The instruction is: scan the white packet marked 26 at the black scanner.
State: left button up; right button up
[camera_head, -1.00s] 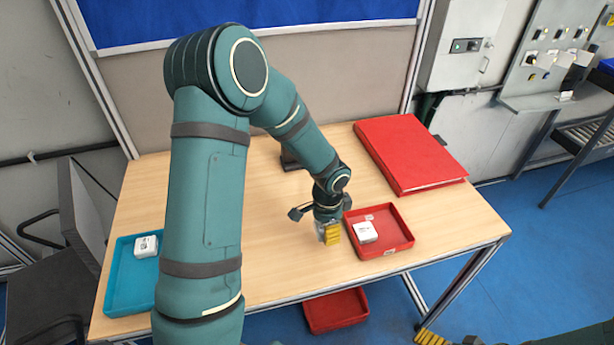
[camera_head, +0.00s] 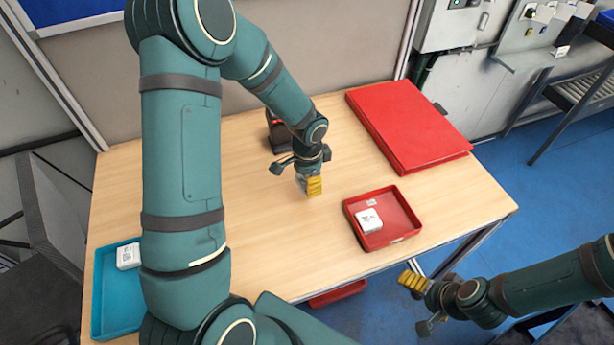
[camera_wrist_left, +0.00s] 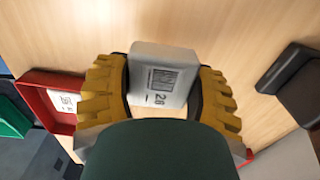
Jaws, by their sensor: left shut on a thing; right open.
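My left gripper (camera_head: 314,187) is shut on the white packet marked 26 (camera_wrist_left: 163,78). The packet's barcode and number face the left wrist camera. In the head view my gripper mostly hides the packet, over the middle of the table and left of the red tray. The black scanner (camera_head: 281,138) stands farther back on the table, partly hidden behind my left arm. A dark object at the right of the left wrist view (camera_wrist_left: 300,85) looks like the scanner, apart from the packet. My right gripper (camera_head: 412,283) is open and empty, off the table's front right edge.
A red tray (camera_head: 417,231) holds another white packet (camera_head: 369,221). A teal tray (camera_head: 103,300) at the left holds a white packet (camera_head: 129,256). A large red box (camera_head: 410,125) lies at the back right.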

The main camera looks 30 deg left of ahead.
aim_at(302, 178)
pick_arm(q)
jog(key=shift+w+a+f+b, duration=0.2)
jog(key=shift+w+a+f, duration=0.35)
jog(key=shift+f, duration=0.2)
jog(key=shift+w+a+f+b, duration=0.15)
jog(key=shift+w+a+f, duration=0.25)
jog(key=shift+a+f, duration=0.25)
jog(key=shift+w+a+f+b, duration=0.2)
jog(key=shift+w+a+f, duration=0.3)
jog(key=shift+f, duration=0.35)
